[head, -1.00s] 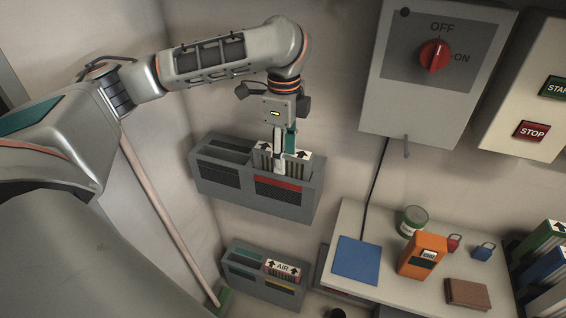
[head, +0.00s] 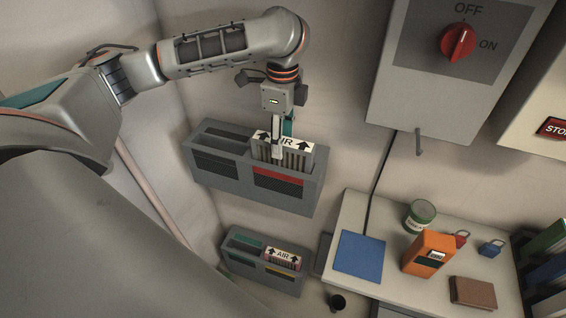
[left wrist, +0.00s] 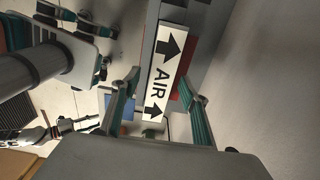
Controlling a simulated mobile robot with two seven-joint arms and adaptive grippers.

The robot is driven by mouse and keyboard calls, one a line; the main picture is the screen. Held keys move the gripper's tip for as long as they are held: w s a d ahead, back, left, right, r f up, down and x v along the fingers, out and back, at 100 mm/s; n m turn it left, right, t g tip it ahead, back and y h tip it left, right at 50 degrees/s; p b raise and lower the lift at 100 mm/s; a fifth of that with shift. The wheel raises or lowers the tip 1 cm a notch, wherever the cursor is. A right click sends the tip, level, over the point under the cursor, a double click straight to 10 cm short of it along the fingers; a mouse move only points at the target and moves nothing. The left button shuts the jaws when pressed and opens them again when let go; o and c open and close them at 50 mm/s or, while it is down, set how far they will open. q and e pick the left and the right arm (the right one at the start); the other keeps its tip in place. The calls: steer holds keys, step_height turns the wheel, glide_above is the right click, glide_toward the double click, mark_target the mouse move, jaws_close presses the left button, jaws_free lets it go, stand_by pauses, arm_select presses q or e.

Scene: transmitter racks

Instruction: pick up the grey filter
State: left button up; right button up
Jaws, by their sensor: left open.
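The grey filter (head: 296,159), with grey pleats and a white AIR label with black arrows, stands upright in the right slot of the upper grey wall rack (head: 222,172). My left gripper (head: 277,153) is open and points down at the filter, its finger covering part of the label. In the left wrist view the label (left wrist: 161,75) lies between the open fingers (left wrist: 158,82); I cannot tell if they touch the filter. The filter's lower part is hidden in the rack.
A lower rack (head: 240,262) holds another AIR-labelled filter (head: 284,258) with reddish pleats. A bench (head: 350,285) at right carries a blue sheet (head: 359,252), a green can (head: 420,217), an orange device (head: 428,254), padlocks and a brown wallet (head: 472,292). A switch box (head: 415,110) hangs above.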

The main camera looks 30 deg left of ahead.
mark_target(283, 164)
arm_select(q)
steer(key=shift+f, duration=1.35)
jaws_close()
steer(key=shift+w+a+r, duration=0.1)
steer(key=shift+r, duration=0.1)
